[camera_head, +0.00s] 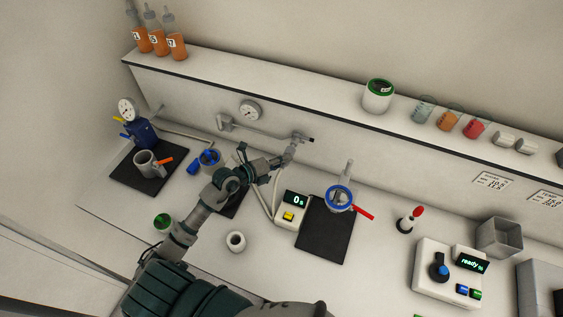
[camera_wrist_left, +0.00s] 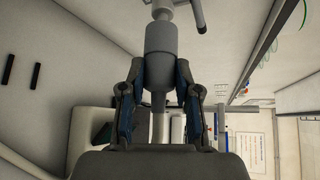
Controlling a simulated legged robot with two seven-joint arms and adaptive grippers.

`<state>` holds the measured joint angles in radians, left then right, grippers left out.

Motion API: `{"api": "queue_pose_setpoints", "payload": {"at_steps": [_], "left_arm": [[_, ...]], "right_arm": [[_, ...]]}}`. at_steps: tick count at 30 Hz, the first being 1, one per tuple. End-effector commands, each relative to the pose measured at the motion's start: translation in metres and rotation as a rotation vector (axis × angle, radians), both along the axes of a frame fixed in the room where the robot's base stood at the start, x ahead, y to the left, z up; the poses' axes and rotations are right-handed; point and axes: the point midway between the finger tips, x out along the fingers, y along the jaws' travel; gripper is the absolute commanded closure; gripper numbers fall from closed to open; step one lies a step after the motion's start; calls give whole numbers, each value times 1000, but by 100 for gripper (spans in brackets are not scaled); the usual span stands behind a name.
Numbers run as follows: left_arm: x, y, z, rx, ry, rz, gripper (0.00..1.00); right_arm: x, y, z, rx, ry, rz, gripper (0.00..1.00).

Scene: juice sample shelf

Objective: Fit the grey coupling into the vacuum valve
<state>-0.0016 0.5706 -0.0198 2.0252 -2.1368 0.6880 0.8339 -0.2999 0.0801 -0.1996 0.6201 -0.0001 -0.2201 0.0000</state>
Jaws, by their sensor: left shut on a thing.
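My left gripper (camera_head: 279,160) reaches toward the back wall and is shut on the grey coupling (camera_head: 289,152). In the left wrist view the coupling (camera_wrist_left: 160,48) is a grey cylinder with a narrower stem, upright between the two fingers (camera_wrist_left: 158,100). The vacuum valve (camera_head: 301,137) is a grey fitting with a dark end, on the wall pipe beside the coupling's far end. A grey part with a side bar (camera_wrist_left: 198,14) shows beyond the coupling in the wrist view. I cannot tell whether the coupling is seated in the valve. My right gripper is not in view.
A wall gauge (camera_head: 250,111) and pipe are left of the valve. Below stand a display box (camera_head: 290,208), a blue-rimmed vessel with red handle (camera_head: 340,197) on a dark mat (camera_head: 324,243), and a white cup (camera_head: 236,241). The shelf ledge (camera_head: 230,81) runs above.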

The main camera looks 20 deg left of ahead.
Motion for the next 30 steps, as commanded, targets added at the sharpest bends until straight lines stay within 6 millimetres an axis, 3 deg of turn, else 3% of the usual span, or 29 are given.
{"api": "queue_pose_setpoints", "payload": {"at_steps": [30], "left_arm": [[9,0,2,-2,0,0,100]], "right_arm": [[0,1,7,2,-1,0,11]]}}
